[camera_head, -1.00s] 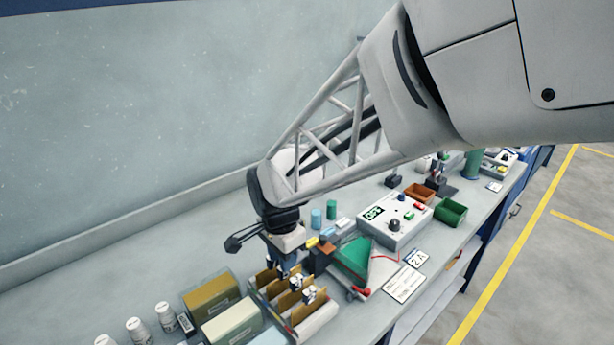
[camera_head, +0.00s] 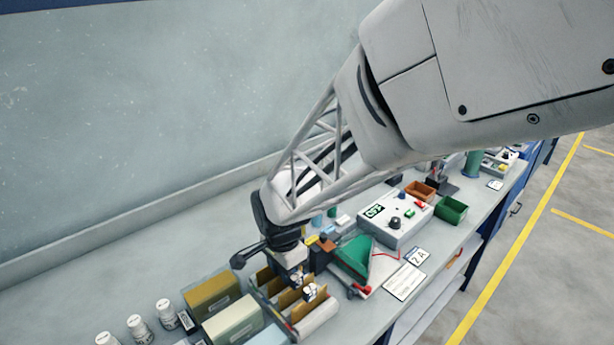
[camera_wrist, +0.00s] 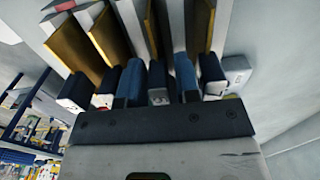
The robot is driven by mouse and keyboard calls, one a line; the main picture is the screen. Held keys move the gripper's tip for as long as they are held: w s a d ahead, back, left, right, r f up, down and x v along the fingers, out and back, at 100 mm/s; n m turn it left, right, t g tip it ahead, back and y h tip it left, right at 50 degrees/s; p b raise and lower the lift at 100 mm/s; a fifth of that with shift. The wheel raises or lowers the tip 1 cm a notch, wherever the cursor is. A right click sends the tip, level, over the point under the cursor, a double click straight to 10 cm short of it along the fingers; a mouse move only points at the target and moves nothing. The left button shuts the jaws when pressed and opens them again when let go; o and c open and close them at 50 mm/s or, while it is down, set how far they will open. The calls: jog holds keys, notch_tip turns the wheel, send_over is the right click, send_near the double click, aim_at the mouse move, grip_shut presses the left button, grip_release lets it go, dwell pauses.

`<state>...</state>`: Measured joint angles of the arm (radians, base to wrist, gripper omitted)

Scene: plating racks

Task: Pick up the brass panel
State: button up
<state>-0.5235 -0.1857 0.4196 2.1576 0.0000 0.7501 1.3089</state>
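Several brass panels (camera_head: 290,298) stand on edge in a light rack (camera_head: 318,322) at the bottom centre of the head view. The wrist view shows brass panels (camera_wrist: 70,45) with dark clip-like blocks at their ends. My gripper (camera_wrist: 158,85) is low over the rack, pointing down at the panels. Its two bluish fingers are apart, one on each side of a dark block, with narrow gaps showing. I cannot tell whether they touch it. In the head view, my gripper's tips are hidden among the panels and clips.
A brass-coloured box (camera_head: 212,296) and a cream box (camera_head: 232,320) stand close left of the rack. White bottles (camera_head: 138,327) are further left. A green wedge (camera_head: 354,256) and a control box (camera_head: 396,218) lie to the right.

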dwell(0.5)
grip_shut()
jog(key=shift+r, duration=5)
jog(key=shift+w, duration=0.1)
jog(key=w+d+r, duration=0.3)
jog(key=w+d, duration=0.9)
jog(key=d, duration=0.3)
jog(key=shift+w+d, duration=0.25)
jog(key=shift+w, duration=0.1)
